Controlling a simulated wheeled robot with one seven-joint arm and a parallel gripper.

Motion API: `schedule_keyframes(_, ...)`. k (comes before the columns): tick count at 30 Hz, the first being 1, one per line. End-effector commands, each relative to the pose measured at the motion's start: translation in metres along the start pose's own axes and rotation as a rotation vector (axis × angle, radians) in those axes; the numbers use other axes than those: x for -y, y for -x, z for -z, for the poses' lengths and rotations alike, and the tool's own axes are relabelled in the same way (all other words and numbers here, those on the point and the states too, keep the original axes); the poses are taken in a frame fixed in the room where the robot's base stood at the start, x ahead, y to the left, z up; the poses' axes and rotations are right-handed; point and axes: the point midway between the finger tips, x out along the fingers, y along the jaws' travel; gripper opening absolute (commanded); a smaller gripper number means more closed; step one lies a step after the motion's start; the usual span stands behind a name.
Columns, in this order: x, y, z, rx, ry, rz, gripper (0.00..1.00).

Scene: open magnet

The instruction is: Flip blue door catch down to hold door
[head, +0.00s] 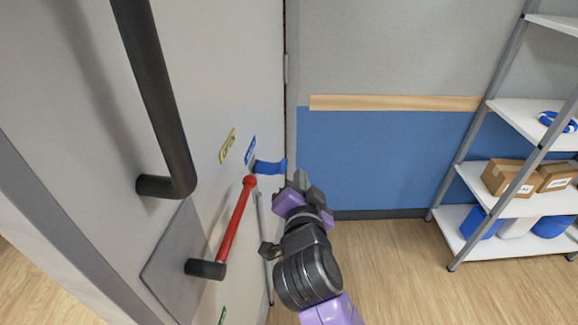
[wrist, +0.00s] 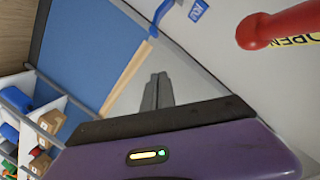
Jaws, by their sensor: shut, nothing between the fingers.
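The blue door catch (head: 269,166) sticks out sideways from the pale door (head: 215,70) near its right edge, by a small blue label (head: 250,150). In the wrist view the catch (wrist: 156,20) shows at the top as a thin bent blue strip, beside the label (wrist: 198,10). My gripper (head: 300,179) is shut and empty. In the head view it is just right of and slightly below the catch; I cannot tell whether they touch. In the wrist view the closed fingers (wrist: 158,90) point toward the catch, with a visible gap between.
A red lever (head: 235,220) with a round end slants on the door below the catch; its red end (wrist: 262,28) is close in the wrist view. A large black handle (head: 155,90) is at left. A shelf rack (head: 500,120) with boxes stands at right. Floor between is clear.

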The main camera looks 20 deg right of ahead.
Motion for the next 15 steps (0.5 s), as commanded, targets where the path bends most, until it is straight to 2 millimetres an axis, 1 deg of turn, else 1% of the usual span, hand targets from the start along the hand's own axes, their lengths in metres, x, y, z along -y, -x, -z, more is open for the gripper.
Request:
schedule_keyframes(5,0.001,-0.012,0.001,-0.001,0.002,0.000,0.00)
schedule_keyframes(8,0.001,-0.027,0.002,-0.001,0.002,-0.002,0.00)
schedule_keyframes(15,0.001,-0.074,0.003,-0.001,0.004,-0.001,0.00)
